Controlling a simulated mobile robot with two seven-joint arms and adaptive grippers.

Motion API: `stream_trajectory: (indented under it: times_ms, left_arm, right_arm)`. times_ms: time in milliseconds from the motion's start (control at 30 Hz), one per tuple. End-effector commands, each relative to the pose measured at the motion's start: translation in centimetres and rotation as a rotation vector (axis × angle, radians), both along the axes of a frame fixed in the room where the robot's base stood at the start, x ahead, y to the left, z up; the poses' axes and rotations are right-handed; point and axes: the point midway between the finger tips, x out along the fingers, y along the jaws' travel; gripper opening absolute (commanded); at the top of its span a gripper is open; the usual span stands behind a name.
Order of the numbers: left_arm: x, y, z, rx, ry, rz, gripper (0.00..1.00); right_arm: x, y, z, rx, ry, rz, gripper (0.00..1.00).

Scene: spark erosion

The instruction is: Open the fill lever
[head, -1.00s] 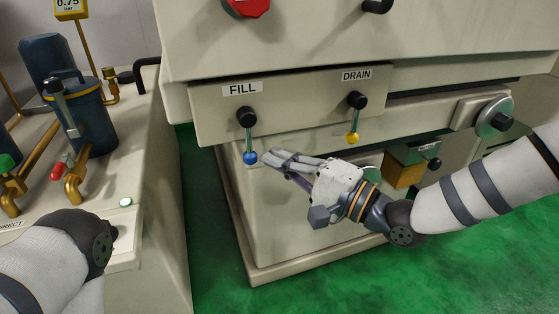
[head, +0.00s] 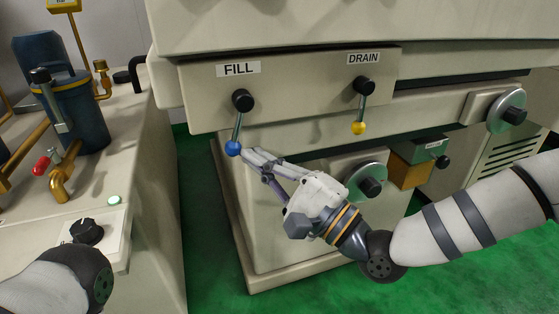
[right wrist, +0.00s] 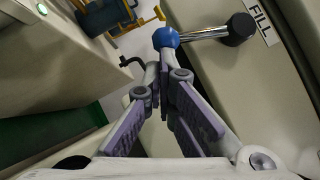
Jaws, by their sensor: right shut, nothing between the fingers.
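The fill lever (head: 237,126) hangs below the FILL label (head: 239,69), from a black hub (head: 243,101) down to a blue ball knob (head: 233,148), tilted slightly left. My right gripper (head: 253,155) is shut and empty, its fingertips at the right side of the blue knob. In the right wrist view the blue knob (right wrist: 166,38) lies just beyond the fingertips (right wrist: 160,66); touching or barely apart, I cannot tell. The lever's rod runs right from it to the black hub (right wrist: 238,28). My left gripper is out of view; only part of the left arm shows.
The drain lever with a yellow knob (head: 359,128) hangs to the right on the same panel. Below are round dials (head: 367,183) and a brass block (head: 405,172). At left stands a bench with a blue canister (head: 75,113) and brass pipes. Green floor is clear between.

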Motion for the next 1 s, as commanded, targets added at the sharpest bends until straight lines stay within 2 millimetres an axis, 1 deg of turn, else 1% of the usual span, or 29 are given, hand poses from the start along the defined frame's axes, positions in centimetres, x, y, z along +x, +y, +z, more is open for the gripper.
stream_trajectory:
  times_ms: [33,367,700,1000]
  left_arm:
    - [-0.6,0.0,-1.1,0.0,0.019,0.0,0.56]
    - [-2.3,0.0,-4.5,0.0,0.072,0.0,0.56]
    - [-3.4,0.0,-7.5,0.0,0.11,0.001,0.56]
    - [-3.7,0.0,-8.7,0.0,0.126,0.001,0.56]
  right_arm:
    - [-0.2,0.5,-1.1,0.045,0.024,0.003,0.0]
    - [-1.1,3.4,-0.8,0.344,0.12,0.001,0.0]
    - [-2.0,6.2,0.6,0.646,0.217,0.001,0.0]
    - [-2.5,7.8,2.3,0.861,0.284,0.001,0.0]
